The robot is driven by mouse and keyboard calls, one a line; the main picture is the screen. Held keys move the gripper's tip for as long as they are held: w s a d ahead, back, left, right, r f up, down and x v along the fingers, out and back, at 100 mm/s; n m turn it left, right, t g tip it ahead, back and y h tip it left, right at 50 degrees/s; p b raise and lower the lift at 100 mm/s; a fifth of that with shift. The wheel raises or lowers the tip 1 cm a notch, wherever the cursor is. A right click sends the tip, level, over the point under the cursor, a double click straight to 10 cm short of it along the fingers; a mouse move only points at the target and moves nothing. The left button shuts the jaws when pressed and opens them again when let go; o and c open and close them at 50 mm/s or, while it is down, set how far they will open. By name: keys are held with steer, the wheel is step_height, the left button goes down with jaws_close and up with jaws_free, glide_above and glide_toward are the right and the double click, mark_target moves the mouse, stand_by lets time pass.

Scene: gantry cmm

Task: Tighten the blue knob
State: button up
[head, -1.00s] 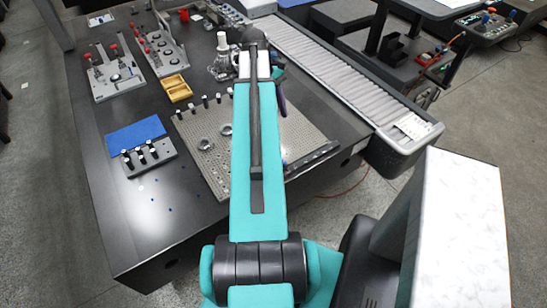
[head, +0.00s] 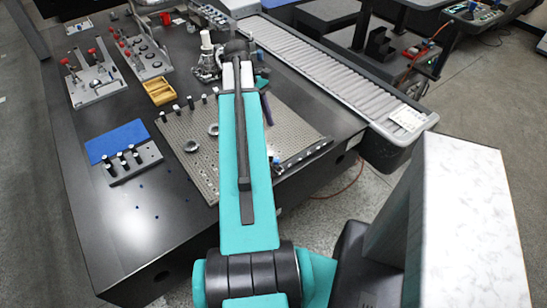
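A small blue part (head: 276,161) shows at the dark rail along the near right edge of the perforated plate (head: 187,165), just right of my arm. It may be the blue knob, but it is too small to tell its shape. My teal arm reaches forward over the plate and hides its middle. My gripper is mostly hidden behind the arm's far end; its fingers cannot be made out. A dark purple piece (head: 266,108) hangs at the right of the arm there, and I cannot tell what it is.
A blue mat (head: 117,138) and a grey block with black pegs (head: 133,165) lie on the left of the dark table. A yellow tray (head: 159,91) and fixtures with red knobs (head: 92,80) stand behind. A roller conveyor (head: 325,72) runs along the right.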

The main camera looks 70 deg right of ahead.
mark_target(276, 160)
stand_by(0.4)
steer(key=shift+p+x, duration=1.55)
steer(key=shift+x, duration=5.3)
jaws_close()
